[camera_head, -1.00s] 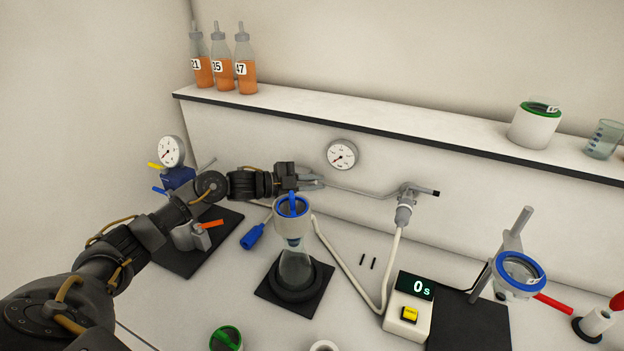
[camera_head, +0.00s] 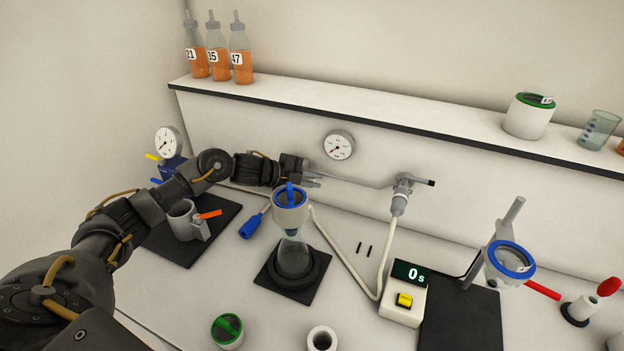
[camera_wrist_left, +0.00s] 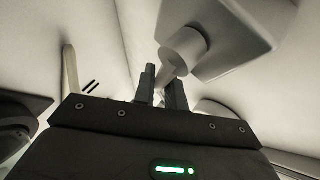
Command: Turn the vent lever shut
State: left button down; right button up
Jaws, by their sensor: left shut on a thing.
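My left gripper (camera_head: 313,179) is in front of the wall, just above and behind the blue-rimmed funnel on a flask (camera_head: 291,212). In the left wrist view its two dark fingers (camera_wrist_left: 163,88) are close together on a narrow pale grey piece, which I take for the vent lever (camera_wrist_left: 167,72). The fingers hide most of this piece. Beyond it is a wider grey cylinder and block (camera_wrist_left: 215,35). In the head view a thin grey rod (camera_head: 355,184) runs from the fingertips to a grey wall fitting (camera_head: 402,190) with a black tip. My right gripper is not in view.
A gauge (camera_head: 338,145) is on the wall above the gripper. A pale hose (camera_head: 391,250) hangs from the fitting. A timer box (camera_head: 404,301) and a stand with a blue ring (camera_head: 510,257) are to the right. Bottles (camera_head: 217,60) stand on the shelf (camera_head: 340,112).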

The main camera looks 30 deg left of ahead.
pick_arm(q)
jog(key=c, duration=1.5)
grip_release()
jog(key=shift+o, duration=0.2)
jog(key=b+v, duration=0.3)
jog(key=v, duration=0.7)
jog(key=shift+s+a, duration=0.25)
jog(key=shift+a, duration=0.05)
jog(key=shift+r, duration=0.1)
